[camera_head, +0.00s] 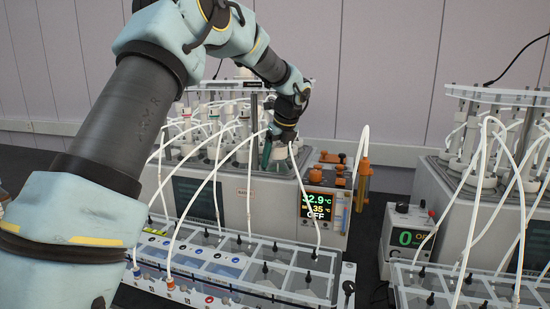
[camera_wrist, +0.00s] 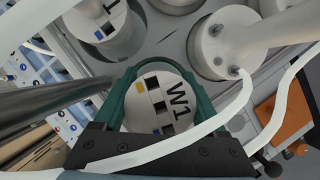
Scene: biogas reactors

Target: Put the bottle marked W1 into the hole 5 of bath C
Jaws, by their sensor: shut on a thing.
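The bottle marked W1 (camera_wrist: 160,108) shows in the wrist view as a round white cap with black lettering and small coloured squares. My gripper (camera_wrist: 158,73) has its green fingers shut around this cap. In the head view my gripper (camera_head: 267,152) is over the right part of the middle water bath (camera_head: 250,200), and the bottle is hardly visible there. I cannot tell how far the bottle sits in or above the bath. No bath letter or hole number is readable.
Neighbouring white caps (camera_wrist: 228,45) stand close by, and white tubes cross in front of the gripper. A display (camera_head: 317,206) reads 32.9 °C. A clear-lidded tray unit (camera_head: 240,262) stands in front. Another bath (camera_head: 430,185) is at the right.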

